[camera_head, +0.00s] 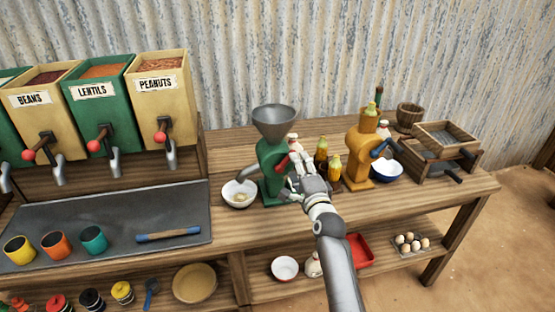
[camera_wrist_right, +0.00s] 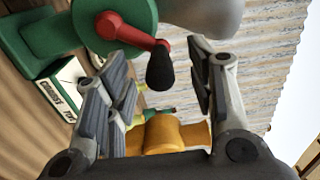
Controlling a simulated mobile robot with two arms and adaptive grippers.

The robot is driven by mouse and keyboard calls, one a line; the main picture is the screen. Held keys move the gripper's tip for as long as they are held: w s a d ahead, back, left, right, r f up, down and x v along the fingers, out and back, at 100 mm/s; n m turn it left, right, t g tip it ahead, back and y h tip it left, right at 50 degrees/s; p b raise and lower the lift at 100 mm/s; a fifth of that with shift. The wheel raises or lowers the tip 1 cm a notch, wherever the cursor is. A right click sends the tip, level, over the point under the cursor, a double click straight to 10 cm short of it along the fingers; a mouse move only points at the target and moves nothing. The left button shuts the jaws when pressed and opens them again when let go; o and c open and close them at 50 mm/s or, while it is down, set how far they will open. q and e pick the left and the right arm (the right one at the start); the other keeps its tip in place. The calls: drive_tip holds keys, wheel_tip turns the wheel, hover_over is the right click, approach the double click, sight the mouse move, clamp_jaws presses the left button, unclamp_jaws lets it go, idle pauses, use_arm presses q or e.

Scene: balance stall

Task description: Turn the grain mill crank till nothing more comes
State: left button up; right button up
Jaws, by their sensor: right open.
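The green grain mill (camera_head: 271,170) stands on the wooden counter with a grey funnel hopper (camera_head: 274,122) on top. Its spout points left over a white bowl (camera_head: 240,194), which holds a little pale yellow stuff. In the right wrist view, the mill's red crank arm (camera_wrist_right: 125,32) ends in a black handle (camera_wrist_right: 160,68). My right gripper (camera_head: 298,178) is at the mill's right side. In the wrist view its fingers (camera_wrist_right: 158,80) are open on either side of the handle, with gaps showing. In the head view it mostly hides the crank. My left gripper is not in view.
Close right of my gripper are amber bottles (camera_head: 335,167) and an orange mill (camera_head: 361,158) with a blue-rimmed bowl (camera_head: 387,171). A wooden box sieve (camera_head: 443,140) stands farther right. Bins with red-knobbed taps (camera_head: 163,95) stand left. The counter front is partly clear.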

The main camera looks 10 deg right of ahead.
drive_tip(key=s+p, duration=0.2)
drive_tip(key=s, duration=0.3)
drive_tip(key=shift+s+d+p, duration=0.1)
drive_tip(key=shift+s+p, duration=0.2)
drive_tip(key=shift+s, duration=0.1)
